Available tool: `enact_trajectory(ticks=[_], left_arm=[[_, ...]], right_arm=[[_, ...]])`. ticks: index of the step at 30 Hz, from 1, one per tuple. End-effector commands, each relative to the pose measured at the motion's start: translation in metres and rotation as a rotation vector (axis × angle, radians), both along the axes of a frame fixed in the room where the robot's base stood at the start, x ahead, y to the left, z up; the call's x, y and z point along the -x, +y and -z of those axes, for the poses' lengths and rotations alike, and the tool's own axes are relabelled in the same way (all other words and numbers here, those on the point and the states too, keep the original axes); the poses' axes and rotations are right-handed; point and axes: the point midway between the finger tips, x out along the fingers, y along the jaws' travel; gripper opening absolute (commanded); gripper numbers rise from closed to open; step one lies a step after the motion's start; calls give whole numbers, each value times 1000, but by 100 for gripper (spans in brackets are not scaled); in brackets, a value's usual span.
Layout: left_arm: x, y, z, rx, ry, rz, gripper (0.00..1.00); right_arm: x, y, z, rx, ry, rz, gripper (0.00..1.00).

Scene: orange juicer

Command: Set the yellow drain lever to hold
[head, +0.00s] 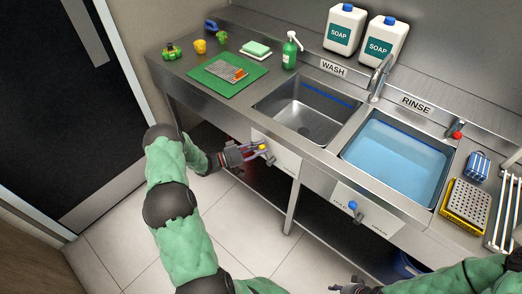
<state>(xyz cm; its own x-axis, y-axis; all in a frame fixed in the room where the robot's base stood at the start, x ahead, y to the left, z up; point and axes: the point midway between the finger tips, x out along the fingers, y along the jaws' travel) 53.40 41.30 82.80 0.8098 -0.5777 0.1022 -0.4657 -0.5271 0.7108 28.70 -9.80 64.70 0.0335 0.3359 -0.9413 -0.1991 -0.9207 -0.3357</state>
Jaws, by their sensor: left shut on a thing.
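The yellow drain lever (262,146) is on the white panel (284,158) on the counter front, below the wash sink (302,121). My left gripper (258,151) reaches it from the left and is shut on it. The gripper hides part of the lever and the panel's left side, so the panel's markings there cannot be read. The wash sink looks empty. My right gripper (350,287) is low at the bottom edge, partly cut off and away from the counter; its fingers are too unclear to judge.
A blue lever (353,205) sits on the panel under the water-filled rinse sink (395,160). A green mat (225,76), soap bottles and a rack (466,203) are on the counter. A counter leg (292,205) stands right of my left gripper. The floor in front is clear.

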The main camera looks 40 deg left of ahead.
Motion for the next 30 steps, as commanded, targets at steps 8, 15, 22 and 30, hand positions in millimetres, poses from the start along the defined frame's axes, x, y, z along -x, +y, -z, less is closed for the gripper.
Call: enact_trajectory(ticks=[8, 15, 22, 30], left_arm=[[1, 0, 7, 55, 13, 4, 0], [2, 0, 7, 59, 15, 3, 0], [1, 0, 7, 58, 15, 3, 52], [0, 2, 5, 55, 9, 1, 52]], right_arm=[[0, 0, 4, 0, 0, 0, 40], [0, 0, 4, 0, 0, 0, 40], [0, 0, 4, 0, 0, 0, 40], [0, 0, 4, 0, 0, 0, 40]])
